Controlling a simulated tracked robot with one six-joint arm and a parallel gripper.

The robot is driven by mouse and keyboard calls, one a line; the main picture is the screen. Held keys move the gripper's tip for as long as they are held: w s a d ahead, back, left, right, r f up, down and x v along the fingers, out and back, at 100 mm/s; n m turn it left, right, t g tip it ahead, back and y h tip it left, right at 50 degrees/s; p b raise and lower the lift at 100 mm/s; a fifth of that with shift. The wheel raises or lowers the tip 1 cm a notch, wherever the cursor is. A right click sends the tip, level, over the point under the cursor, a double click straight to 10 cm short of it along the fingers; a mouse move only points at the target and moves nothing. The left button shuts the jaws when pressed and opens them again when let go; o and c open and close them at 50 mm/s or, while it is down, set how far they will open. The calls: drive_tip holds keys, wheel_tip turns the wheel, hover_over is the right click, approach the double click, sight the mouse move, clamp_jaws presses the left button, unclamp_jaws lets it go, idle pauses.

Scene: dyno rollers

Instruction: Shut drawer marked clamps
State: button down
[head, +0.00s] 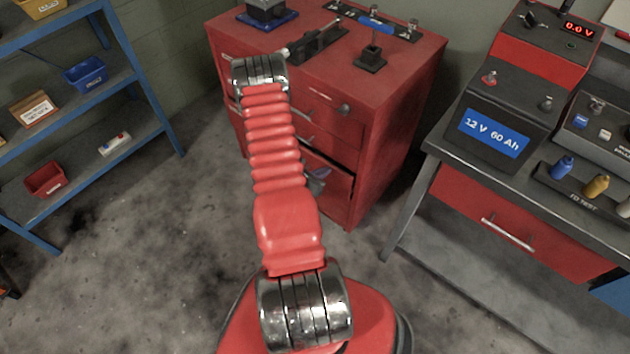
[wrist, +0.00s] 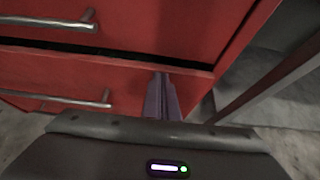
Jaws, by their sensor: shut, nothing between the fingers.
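The red drawer cabinet (head: 400,110) stands beyond my arm in the head view. No marking reading clamps is legible, so I cannot tell which drawer bears it. In the wrist view a lower drawer front (wrist: 125,80) with a silver handle (wrist: 60,101) lies below a dark gap, and an upper drawer front (wrist: 150,25) lies above it. The lower drawer appears to stand out slightly. My gripper (wrist: 161,76) is shut and empty, its tips over the lower front, right of the handle. I cannot tell whether they touch. My arm hides much of the cabinet's front in the head view.
A grey bench (head: 432,148) with a red drawer (head: 500,225) stands right of the cabinet. Blue shelving (head: 120,80) holding bins stands at the left. Tools, including a blue-handled one (head: 376,25), rest on the cabinet top. Concrete floor (head: 150,230) is clear between shelving and cabinet.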

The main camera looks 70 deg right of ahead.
drive_tip(key=a+f+v, duration=0.1)
drive_tip(key=v, duration=1.2)
drive_tip(key=shift+f, duration=0.3)
drive_tip(key=c, duration=2.5)
unclamp_jaws()
drive_tip(key=shift+w+a, duration=0.1)
drive_tip(key=shift+c, duration=0.2)
